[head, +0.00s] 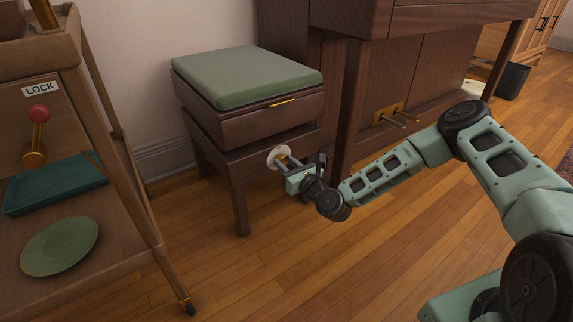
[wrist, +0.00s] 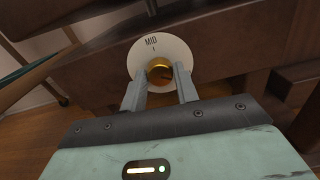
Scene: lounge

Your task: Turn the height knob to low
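The height knob is a brass knob (wrist: 159,69) on a round white dial (wrist: 173,49), which reads "MID" in the wrist view. The dial (head: 274,155) sits on the side of the dark wooden bench (head: 256,125) with a green cushion in the head view. My gripper (wrist: 160,78) has a finger on each side of the brass knob and appears shut on it. In the head view my gripper (head: 287,166) reaches the dial from the right.
A wooden cart (head: 88,185) with a LOCK label, a red-tipped lever (head: 38,126), a teal tray (head: 55,184) and a green plate (head: 60,246) stands at left. A dark piano-like cabinet (head: 345,95) stands right behind the bench. Floor in front is clear.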

